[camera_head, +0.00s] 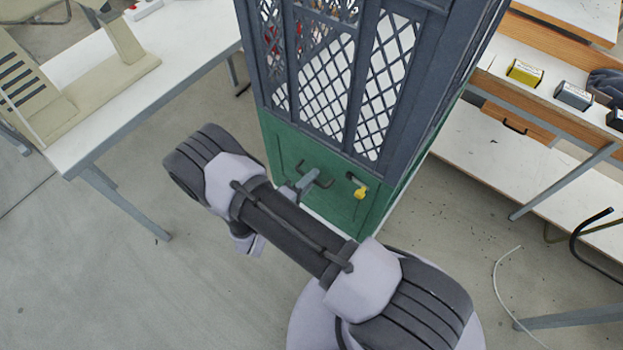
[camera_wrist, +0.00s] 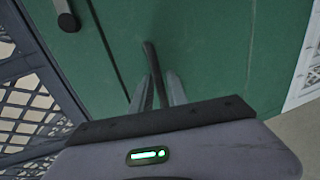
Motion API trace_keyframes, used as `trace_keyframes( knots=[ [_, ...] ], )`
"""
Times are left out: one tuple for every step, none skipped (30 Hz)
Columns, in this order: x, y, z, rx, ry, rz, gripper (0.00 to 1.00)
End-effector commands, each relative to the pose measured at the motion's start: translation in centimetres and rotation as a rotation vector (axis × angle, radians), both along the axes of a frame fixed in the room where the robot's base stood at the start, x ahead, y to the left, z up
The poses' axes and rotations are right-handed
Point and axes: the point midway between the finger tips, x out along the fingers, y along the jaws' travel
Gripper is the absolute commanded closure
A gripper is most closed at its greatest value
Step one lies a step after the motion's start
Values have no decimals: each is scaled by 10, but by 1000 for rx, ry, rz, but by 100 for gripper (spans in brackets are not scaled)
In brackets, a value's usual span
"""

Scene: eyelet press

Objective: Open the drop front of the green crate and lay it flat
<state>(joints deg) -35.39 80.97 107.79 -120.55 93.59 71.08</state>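The green crate (camera_head: 285,150) stands upright under a dark lattice-sided upper part. Its drop front (camera_head: 333,200) is upright and looks flush with the crate. The front bears a dark bar handle (camera_head: 323,180) and, to its right, a latch with a yellow tab (camera_head: 360,193). My gripper (camera_head: 302,187) is at the handle's left part. In the wrist view, my gripper's fingers (camera_wrist: 160,85) lie on either side of the handle (camera_wrist: 150,58), close against it. A dark round knob (camera_wrist: 68,22) shows beyond on the green face. My arm hides the crate's lower left.
A white table (camera_head: 190,45) with a beige object stands at the left. A bench (camera_head: 490,150) with small boxes (camera_head: 524,73) stands close on the right. The grey floor (camera_head: 130,270) at the front left is clear. A pale cable (camera_head: 497,270) lies at the right.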

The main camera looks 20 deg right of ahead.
Motion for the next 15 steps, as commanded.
trace_keyframes(
  knots=[
    [1,-2,-1,0,0,0,80],
    [2,-2,-1,0,0,0,80],
    [2,-3,-1,0,0,0,80],
    [2,-3,-1,0,0,0,80],
    [2,-3,-1,0,0,0,80],
    [2,-3,0,0,0,0,80],
    [2,-3,0,0,0,0,80],
    [2,-3,0,0,0,0,80],
    [2,-3,0,0,0,0,80],
    [2,-3,0,0,0,0,84],
    [2,-3,0,0,0,0,90],
    [2,-3,0,0,0,0,98],
    [2,-3,0,0,0,0,100],
    [2,-3,0,0,0,0,100],
    [2,-3,0,0,0,0,100]
  ],
)
